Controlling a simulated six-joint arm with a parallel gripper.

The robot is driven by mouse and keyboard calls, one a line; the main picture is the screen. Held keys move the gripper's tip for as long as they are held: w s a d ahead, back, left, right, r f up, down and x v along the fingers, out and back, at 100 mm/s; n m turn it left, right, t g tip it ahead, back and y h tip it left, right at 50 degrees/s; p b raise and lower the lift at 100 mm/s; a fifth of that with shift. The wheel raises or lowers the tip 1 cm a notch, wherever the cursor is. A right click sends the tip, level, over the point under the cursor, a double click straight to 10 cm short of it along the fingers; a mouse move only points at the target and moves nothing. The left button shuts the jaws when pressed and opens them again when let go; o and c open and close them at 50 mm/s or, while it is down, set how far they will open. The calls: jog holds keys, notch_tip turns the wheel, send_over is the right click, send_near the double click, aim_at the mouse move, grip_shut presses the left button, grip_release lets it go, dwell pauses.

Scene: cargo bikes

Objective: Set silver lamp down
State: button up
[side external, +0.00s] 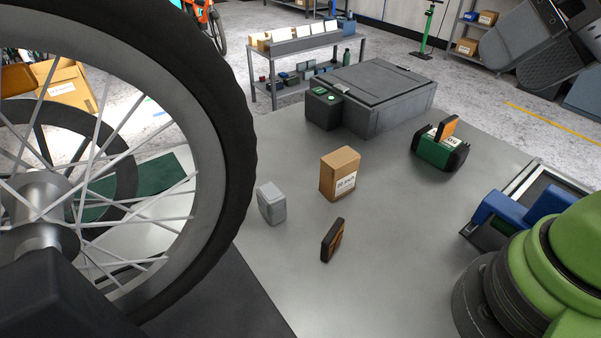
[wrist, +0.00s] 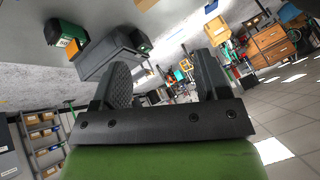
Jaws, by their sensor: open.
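The silver lamp (side external: 271,203) is a small grey block-like piece. It stands on the grey worktop beside the large wheel in the side external view. My gripper (wrist: 163,82) shows in the wrist view with its two dark fingers spread wide and nothing between them. In the side external view, dark grey parts that look like my gripper (side external: 545,48) are at the top right corner, cut by the frame edge. They are high up and far from the lamp. I cannot clearly pick out the lamp in the wrist view.
A cardboard box (side external: 340,174) and a small black-and-orange piece (side external: 332,240) stand near the lamp. A green-and-black case (side external: 440,148) and a grey lidded box (side external: 375,95) stand farther back. The large wheel (side external: 222,150) borders the left side. The worktop's front middle is clear.

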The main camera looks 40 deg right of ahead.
jog(key=w+a+f+n+t, duration=0.1)
jog(key=w+a+f+n, duration=0.35)
jog(key=w+n, duration=0.4)
jog(key=w+a+f+n+t, duration=0.1)
jog(key=w+a+f+n, duration=0.35)
jog(key=w+n, duration=0.35)
jog(key=n+t+h, duration=0.2)
jog(key=n+t, duration=0.2)
jog(key=n, duration=1.9)
send_near(269, 190)
jog(key=shift+w+d+f, duration=0.1)
jog(key=shift+w+f, duration=0.15)
jog(key=shift+w, duration=0.15)
jog(key=x, duration=0.3)
jog(key=shift+w, duration=0.25)
jog(key=shift+x, duration=2.85)
jog(key=c, duration=1.1)
